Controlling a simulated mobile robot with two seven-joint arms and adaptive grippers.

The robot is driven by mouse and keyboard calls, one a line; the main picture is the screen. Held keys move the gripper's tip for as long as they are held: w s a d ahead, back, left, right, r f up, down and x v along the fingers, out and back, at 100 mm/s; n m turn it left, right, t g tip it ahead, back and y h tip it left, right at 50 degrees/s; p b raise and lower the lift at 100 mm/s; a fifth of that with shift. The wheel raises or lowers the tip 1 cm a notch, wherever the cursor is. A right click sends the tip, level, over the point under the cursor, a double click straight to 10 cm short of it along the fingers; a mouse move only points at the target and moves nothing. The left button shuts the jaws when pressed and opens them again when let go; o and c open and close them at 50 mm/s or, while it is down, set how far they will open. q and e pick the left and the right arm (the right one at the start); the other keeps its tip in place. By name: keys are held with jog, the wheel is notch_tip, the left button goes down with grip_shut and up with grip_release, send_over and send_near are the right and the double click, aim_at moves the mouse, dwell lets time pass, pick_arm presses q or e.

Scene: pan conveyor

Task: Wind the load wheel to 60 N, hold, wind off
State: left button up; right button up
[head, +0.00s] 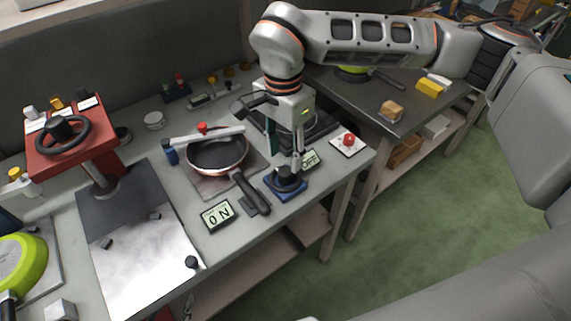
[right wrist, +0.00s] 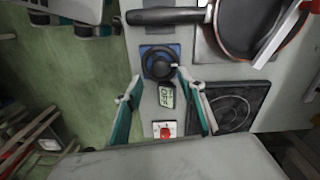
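A black handwheel (head: 62,135) sits on a red housing (head: 75,155) on a post at the left of the bench; it looks like the load wheel. A small display (head: 217,215) reads 0 N. A dark frying pan (head: 215,155) lies on a plate, with a pale bar with a red knob (head: 203,128) across it. My right gripper (head: 285,158) is open and points down at a black knob (head: 287,179) on a blue base. In the right wrist view, its teal fingers (right wrist: 158,80) are spread, the knob (right wrist: 159,63) just beyond their tips. My left gripper is not in view.
Beside the knob are a display reading OFF (head: 310,160) and a red button on a white plate (head: 348,141). A dark square plate (right wrist: 233,108) lies near the fingers. A lime pan (head: 22,265) is at the left edge. Green floor (head: 400,220) is open at the right.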

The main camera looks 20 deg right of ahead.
aim_at(285, 171)
jog(key=shift+f, duration=2.65)
jog(key=c, duration=1.1)
